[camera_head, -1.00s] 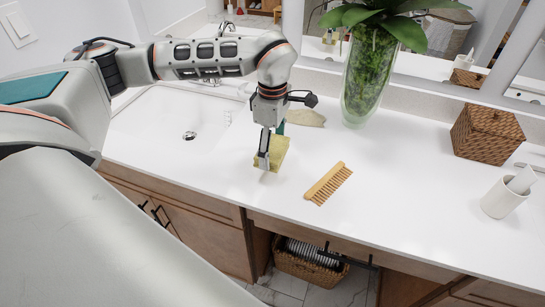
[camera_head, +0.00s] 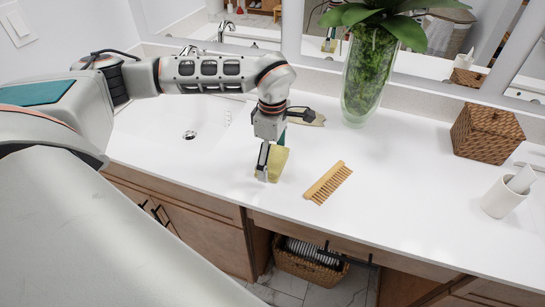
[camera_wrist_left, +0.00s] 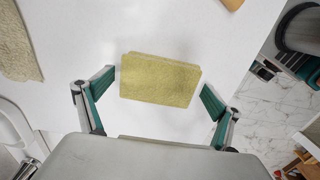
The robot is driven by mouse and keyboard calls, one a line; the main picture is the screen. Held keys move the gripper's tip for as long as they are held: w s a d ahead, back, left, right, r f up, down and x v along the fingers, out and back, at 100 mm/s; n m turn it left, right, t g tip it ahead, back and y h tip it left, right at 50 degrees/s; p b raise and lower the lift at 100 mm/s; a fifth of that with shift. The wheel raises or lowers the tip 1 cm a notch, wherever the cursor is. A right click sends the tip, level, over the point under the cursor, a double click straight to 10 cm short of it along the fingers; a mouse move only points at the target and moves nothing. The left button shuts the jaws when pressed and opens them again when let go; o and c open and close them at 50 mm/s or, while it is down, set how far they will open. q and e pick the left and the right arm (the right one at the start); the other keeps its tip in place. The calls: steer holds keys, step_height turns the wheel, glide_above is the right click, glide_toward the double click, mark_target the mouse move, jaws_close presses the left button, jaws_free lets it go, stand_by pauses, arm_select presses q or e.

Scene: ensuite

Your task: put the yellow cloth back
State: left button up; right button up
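The yellow cloth (camera_head: 279,162) is a small folded rectangle on the white counter, to the left of the comb. In the left wrist view the cloth (camera_wrist_left: 160,80) lies flat between the fingers. My left gripper (camera_head: 271,160) points down over it and partly hides it in the head view. Its fingers are spread, one off each short side of the cloth, with narrow gaps at both sides. My right gripper is in neither view.
A wooden comb (camera_head: 328,183) lies right of the cloth. A beige piece (camera_head: 308,117) lies behind the gripper. A glass vase (camera_head: 366,85), a wicker box (camera_head: 487,132) and a white cup (camera_head: 503,198) stand farther right. The sink (camera_head: 172,118) is at left.

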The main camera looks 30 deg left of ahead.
mark_target(272, 158)
arm_select(q)
steer(key=shift+r, duration=0.15)
step_height(272, 158, up, 12)
stand_by(0.6)
stand_by(0.5)
